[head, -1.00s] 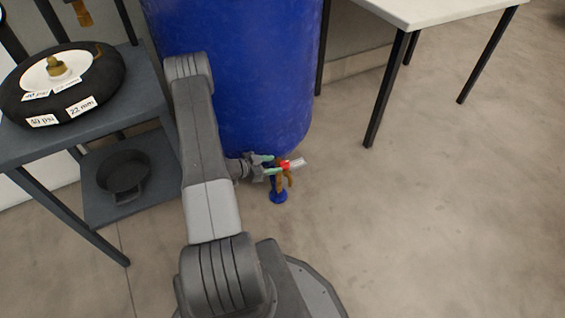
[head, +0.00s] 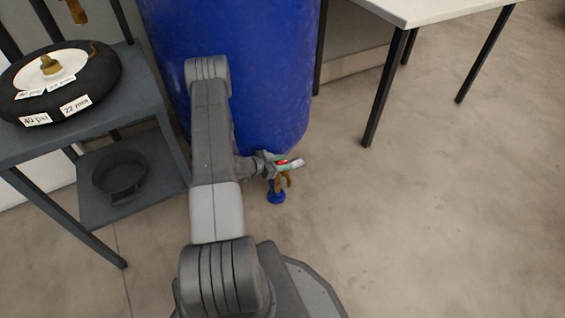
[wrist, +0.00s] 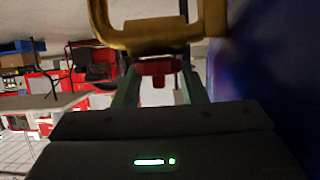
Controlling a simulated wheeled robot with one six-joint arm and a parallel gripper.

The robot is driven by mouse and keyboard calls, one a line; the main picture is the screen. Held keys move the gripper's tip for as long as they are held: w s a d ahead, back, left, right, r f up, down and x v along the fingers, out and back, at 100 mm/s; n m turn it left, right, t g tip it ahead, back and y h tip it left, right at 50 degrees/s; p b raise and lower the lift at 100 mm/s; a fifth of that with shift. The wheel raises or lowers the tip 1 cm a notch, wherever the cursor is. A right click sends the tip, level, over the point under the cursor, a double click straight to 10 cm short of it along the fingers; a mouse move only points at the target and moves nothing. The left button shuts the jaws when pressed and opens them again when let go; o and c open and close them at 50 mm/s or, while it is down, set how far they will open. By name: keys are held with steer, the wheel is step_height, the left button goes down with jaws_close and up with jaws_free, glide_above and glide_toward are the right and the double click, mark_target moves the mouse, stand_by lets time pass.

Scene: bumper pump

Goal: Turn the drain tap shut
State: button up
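My gripper (head: 279,163) is at the top of the tap. In the wrist view, my gripper's two green fingers (wrist: 158,78) stand apart, one on each side of the red part (wrist: 157,69). The gaps beside it are very small, and I cannot tell whether the fingers press on it.
The blue barrel (head: 250,70) stands close behind the tap. At left, a grey shelf (head: 150,95) carries a black wheel (head: 98,76) above and a dark pan (head: 120,175) below. A white table (head: 430,8) stands at upper right. The floor at right is clear.

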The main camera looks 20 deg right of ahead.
steer(key=shift+n+t, duration=0.3)
steer(key=n+t+b, duration=0.1)
steer(key=n+t+y+b, duration=0.1)
steer(key=n+t, duration=0.1)
steer(key=shift+s+f+t, duration=0.1)
steer(key=shift+f+t, duration=0.1)
steer(key=shift+t, duration=0.1)
steer(key=n+t+y+b, duration=0.1)
steer(key=n+t+b, duration=0.1)
steer(key=n, duration=0.1)
steer(key=shift+t+y, duration=0.3)
steer(key=shift+t, duration=0.1)
steer(key=n+t+y+b, duration=0.4)
steer(key=n+y+b, duration=0.1)
steer(key=n, duration=0.1)
steer(key=shift+d+y, duration=0.1)
steer(key=shift+y, duration=0.2)
steer(key=n+t+y+b, duration=0.1)
steer(key=n+y, duration=0.2)
steer(key=shift+r+y+b, duration=0.15)
steer(key=shift+y+b, duration=0.15)
steer(key=shift+n+y, duration=1.2)
steer(key=shift+y, duration=0.1)
steer(key=shift+r+t, duration=0.1)
steer(key=shift+t, duration=0.2)
steer(key=o, duration=0.8)
